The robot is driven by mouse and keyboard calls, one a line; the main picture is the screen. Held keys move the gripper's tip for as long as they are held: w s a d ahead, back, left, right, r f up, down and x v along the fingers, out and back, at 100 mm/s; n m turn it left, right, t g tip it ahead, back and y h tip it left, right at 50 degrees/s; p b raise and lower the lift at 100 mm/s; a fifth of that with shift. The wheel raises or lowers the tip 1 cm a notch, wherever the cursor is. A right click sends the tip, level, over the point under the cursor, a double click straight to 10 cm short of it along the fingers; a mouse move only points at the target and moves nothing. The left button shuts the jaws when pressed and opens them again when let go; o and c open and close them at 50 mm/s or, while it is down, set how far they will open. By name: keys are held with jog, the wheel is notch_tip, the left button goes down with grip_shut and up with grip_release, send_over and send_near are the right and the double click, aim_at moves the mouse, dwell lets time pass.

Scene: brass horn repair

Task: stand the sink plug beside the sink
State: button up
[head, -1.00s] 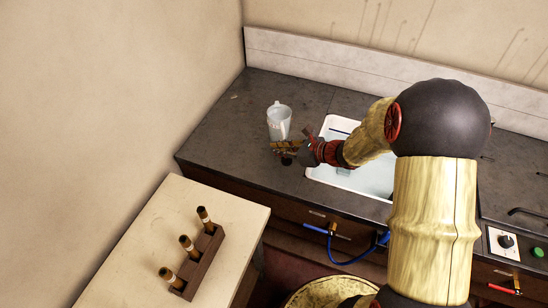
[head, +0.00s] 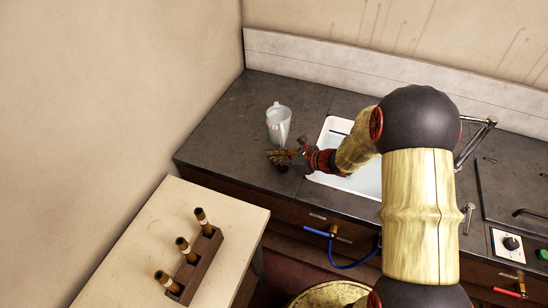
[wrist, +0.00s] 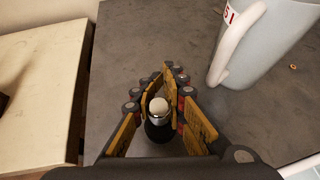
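The sink plug (wrist: 158,128) has a dark body and a pale rounded knob on top. In the wrist view it is upright between the finger pads of my gripper (wrist: 162,92), which close in on both sides of its knob. In the head view the plug (head: 283,168) is a small dark shape under my gripper (head: 283,157), at the worktop left of the sink. I cannot tell whether its base touches the worktop. The white sink (head: 347,187) is partly hidden by my arm.
A pale jug (head: 279,124) stands close behind my gripper, its handle near the fingers in the wrist view (wrist: 240,45). The dark worktop (head: 225,130) is clear to the left.

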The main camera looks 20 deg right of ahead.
jog(key=o, duration=0.5)
jog(key=shift+r, duration=0.1)
